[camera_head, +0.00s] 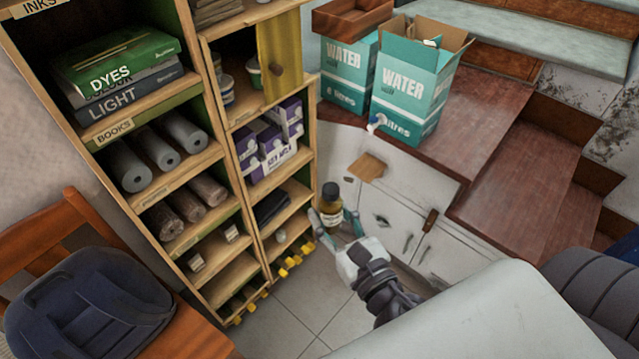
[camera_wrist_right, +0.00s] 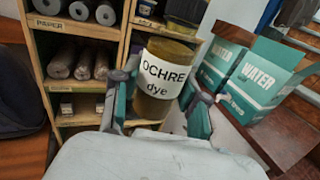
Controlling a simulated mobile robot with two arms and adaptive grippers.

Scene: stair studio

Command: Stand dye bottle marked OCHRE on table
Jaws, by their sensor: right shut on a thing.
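The dye bottle (camera_head: 331,207) is a small amber-brown bottle with a dark cap. In the right wrist view its white label reads OCHRE dye (camera_wrist_right: 163,78). My right gripper (camera_head: 332,219) is shut on it, a teal finger on each side, and holds it roughly upright in the air in front of the shelf and the white cabinet. The gripper also shows in the wrist view (camera_wrist_right: 160,98). My left gripper is not in view. I cannot make out a table for certain in either view.
A wooden shelf (camera_head: 218,150) with books, rolls and boxes stands left of the bottle. Two teal water boxes (camera_head: 412,82) stand on a brown ledge above white cabinet doors (camera_head: 396,222). A wooden chair (camera_head: 48,232) with a dark bag is at left. Stairs rise at right.

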